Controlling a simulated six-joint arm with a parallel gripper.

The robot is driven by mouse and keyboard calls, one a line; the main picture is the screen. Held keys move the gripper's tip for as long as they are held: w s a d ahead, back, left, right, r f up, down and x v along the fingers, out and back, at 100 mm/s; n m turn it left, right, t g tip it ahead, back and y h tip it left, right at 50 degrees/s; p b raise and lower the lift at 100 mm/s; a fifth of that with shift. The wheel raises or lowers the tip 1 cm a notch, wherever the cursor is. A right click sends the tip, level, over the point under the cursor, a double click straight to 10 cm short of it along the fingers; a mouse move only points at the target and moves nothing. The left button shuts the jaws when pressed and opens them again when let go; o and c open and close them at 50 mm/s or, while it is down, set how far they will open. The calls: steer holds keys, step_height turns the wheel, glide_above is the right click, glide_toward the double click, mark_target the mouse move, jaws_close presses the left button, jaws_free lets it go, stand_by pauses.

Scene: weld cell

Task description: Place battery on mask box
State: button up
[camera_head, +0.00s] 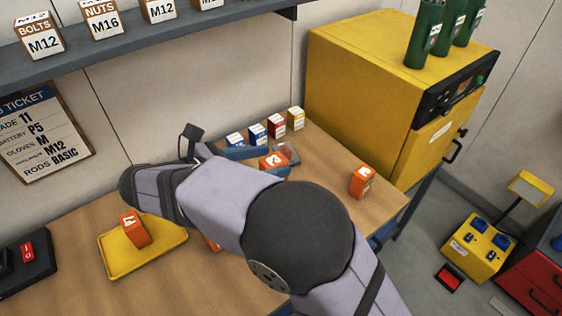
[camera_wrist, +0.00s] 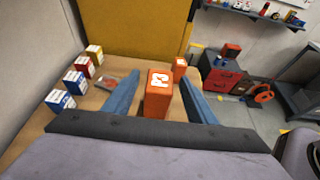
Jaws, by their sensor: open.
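An orange battery (camera_head: 272,160) with a white mark stands on the wooden table. My gripper (camera_head: 276,160) is open around it; in the wrist view this battery (camera_wrist: 158,98) stands between the two blue fingers, with a gap on each side. Another orange battery (camera_head: 362,181) stands near the table's right end and shows behind the first in the wrist view (camera_wrist: 180,66). A third orange battery (camera_head: 134,229) sits tilted on a yellow tray (camera_head: 160,262). An orange piece (camera_head: 213,244) is mostly hidden below my arm. I cannot tell which thing is the mask box.
Small blue, red and yellow boxes (camera_head: 276,127) line the table's back edge. A grey-and-red item (camera_head: 287,152) lies beside the fingers. A yellow cabinet (camera_head: 365,90) stands behind the table's right end. A shelf (camera_head: 150,38) with boxes hangs above. The table's right front is clear.

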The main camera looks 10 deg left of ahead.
steer(key=v, duration=0.6)
steer(key=shift+b, duration=0.45)
steer(key=shift+r, duration=0.1)
steer(key=d+r+m+g+p, duration=0.2)
steer(key=d+m+g+p, duration=0.25)
steer(key=d, duration=0.25)
steer(key=d+f+m+g+y+b, duration=0.25)
steer(key=d+f+m, duration=0.35)
steer(key=d+f, duration=0.3)
steer(key=s+d+f+m+g+y+b, duration=0.1)
steer(key=s+d+f+m+y, duration=0.3)
steer(key=s+d+f+m, duration=0.25)
steer(key=s+d+f+m+g+y+b, duration=0.1)
steer(key=s+d+f+m+g+y, duration=0.2)
steer(key=d+f+m, duration=0.55)
step_height(320, 180, down, 18)
steer(key=a+m+t+b, duration=0.1)
steer(key=a+b, duration=0.1)
steer(key=b, duration=1.7)
steer(key=shift+s, duration=0.3)
